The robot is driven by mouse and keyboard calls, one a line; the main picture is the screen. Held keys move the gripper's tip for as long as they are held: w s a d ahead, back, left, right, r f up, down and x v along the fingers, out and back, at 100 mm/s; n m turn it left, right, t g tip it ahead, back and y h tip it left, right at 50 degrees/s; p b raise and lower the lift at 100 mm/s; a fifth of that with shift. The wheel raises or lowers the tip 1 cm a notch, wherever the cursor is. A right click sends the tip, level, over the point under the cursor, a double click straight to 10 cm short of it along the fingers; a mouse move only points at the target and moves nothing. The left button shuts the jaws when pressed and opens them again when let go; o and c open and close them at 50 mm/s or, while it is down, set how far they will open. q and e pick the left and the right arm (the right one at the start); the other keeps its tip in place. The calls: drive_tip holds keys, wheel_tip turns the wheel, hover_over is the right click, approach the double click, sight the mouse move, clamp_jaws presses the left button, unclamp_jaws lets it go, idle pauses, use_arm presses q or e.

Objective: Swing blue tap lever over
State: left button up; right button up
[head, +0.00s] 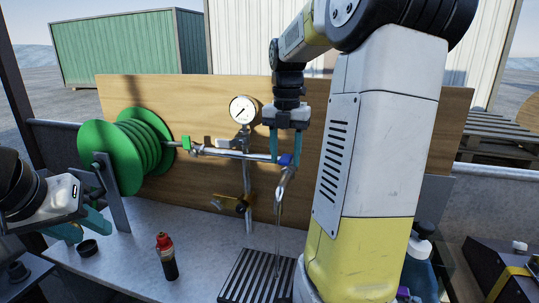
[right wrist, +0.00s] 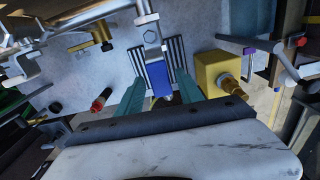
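The blue tap lever (head: 286,159) sits at the right end of the metal pipe, above a downturned spout (head: 287,180). In the right wrist view the lever (right wrist: 157,77) points toward my gripper, between the two teal fingers. My right gripper (head: 285,145) reaches down from above at the lever; in the wrist view its fingers (right wrist: 157,95) are apart, with gaps beside the lever. My left gripper (head: 82,228) is at the far left, away from the pipe, its teal fingers apart and empty. A thin vertical streak runs below the spout.
A pressure gauge (head: 243,110), green hose reel (head: 112,155) and brass valve (head: 229,205) stand near the pipe. A red-topped bottle (head: 167,258) and slotted grate (head: 256,277) are on the bench. A yellow block (right wrist: 213,70) shows in the wrist view.

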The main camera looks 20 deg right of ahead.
idle(0.3)
drive_tip(key=shift+r, duration=3)
wheel_tip(320, 180, up, 8)
drive_tip(key=s+a+f+m+t+y, duration=0.1)
drive_tip(key=s+a+f+m+t, duration=0.2)
drive_tip(key=s+a+f+m, duration=0.4)
drive_tip(key=s+a+f+m+t+y, duration=0.1)
drive_tip(key=s+a+f+m+t, duration=0.2)
drive_tip(key=m, duration=1.7)
drive_tip(key=s+a+f, duration=0.4)
drive_tip(key=s, duration=0.1)
drive_tip(key=shift+f+m, duration=0.2)
drive_tip(key=shift+m, duration=0.1)
